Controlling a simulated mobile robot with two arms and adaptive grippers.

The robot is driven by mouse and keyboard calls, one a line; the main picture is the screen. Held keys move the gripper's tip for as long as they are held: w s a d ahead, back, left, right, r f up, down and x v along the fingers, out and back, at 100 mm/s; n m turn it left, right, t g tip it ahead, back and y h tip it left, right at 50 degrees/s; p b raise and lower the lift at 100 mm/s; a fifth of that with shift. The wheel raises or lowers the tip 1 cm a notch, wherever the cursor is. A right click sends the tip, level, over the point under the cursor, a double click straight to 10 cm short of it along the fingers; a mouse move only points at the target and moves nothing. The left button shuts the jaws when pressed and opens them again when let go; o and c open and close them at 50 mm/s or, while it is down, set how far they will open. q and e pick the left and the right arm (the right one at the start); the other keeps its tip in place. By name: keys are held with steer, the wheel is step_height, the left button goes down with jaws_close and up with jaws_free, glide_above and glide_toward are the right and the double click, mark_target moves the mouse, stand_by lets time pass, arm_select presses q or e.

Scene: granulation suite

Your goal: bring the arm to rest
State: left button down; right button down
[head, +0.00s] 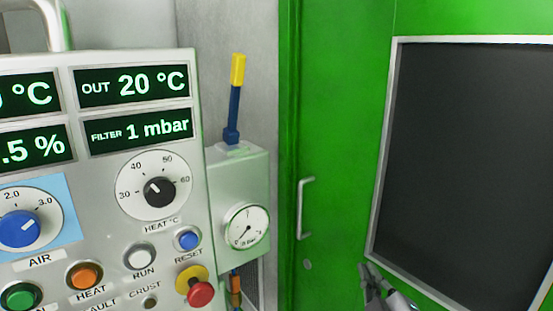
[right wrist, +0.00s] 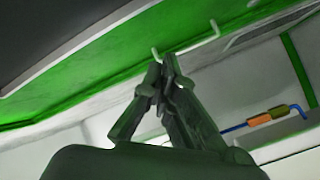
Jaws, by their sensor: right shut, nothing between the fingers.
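My right gripper (head: 374,282) shows at the bottom of the head view, in front of the green door and below the dark window. In the right wrist view its fingers (right wrist: 163,75) are together, with nothing between them. Behind the fingertips in that view is the door's light handle (right wrist: 200,42); I cannot tell how far apart they are. In the head view the gripper is to the right of and below the handle (head: 302,208). My left gripper is in neither view.
A control panel (head: 120,235) with dials, buttons and a red stop knob (head: 200,293) fills the left. Beside it is a grey box with a gauge (head: 245,226) and a blue lever with yellow grip (head: 237,70). The green door (head: 335,120) holds a dark window (head: 465,150).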

steer(key=s+d+f+m+g, duration=0.1)
steer(key=s+f+m+g, duration=0.15)
steer(key=f, duration=0.35)
steer(key=s+d+f+m+g, duration=0.1)
steer(key=s+f+g, duration=0.1)
steer(key=s+f, duration=0.35)
steer(key=s+f+m+g, duration=0.5)
steer(key=s+f+g, duration=0.5)
steer(key=s+f, duration=0.75)
step_height(320, 180, down, 24)
steer(key=s, duration=0.3)
steer(key=s+d+f+g, duration=0.2)
steer(key=s+d+f, duration=0.1)
steer(key=s+f, duration=1.3)
steer(key=shift+s+f+n, duration=0.35)
steer(key=shift+s+f, duration=0.05)
steer(key=shift+f, duration=0.25)
